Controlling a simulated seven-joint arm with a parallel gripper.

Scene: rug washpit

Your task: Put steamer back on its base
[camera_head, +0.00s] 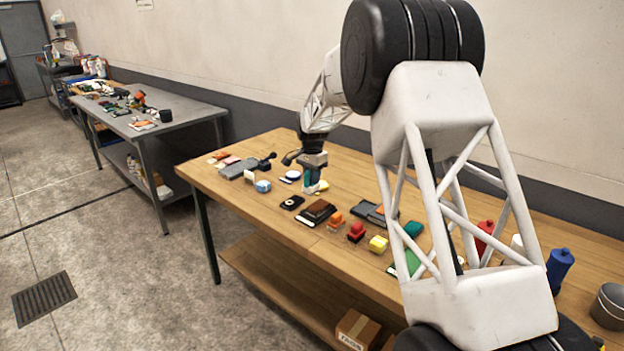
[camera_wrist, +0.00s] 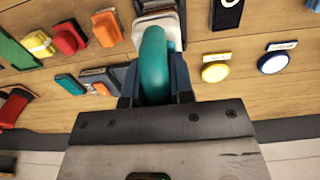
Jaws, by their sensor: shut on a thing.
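My gripper (camera_head: 311,174) is shut on a teal, rounded item, which I take to be the steamer (camera_head: 309,181). It is held above the wooden table, with a pale lower part showing in the head view. In the wrist view the steamer (camera_wrist: 153,65) stands between the fingers of my gripper (camera_wrist: 156,88). A pale piece shows behind its far end; I cannot tell whether it belongs to the steamer. Which thing is its base is not clear.
The wooden table (camera_head: 260,215) is crowded. A black item (camera_head: 292,202), a brown stack (camera_head: 318,211), and orange (camera_head: 337,218), red (camera_head: 356,231) and yellow (camera_head: 378,244) pieces lie near. A blue bottle (camera_head: 559,270) stands at the right. Small bare gaps separate them.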

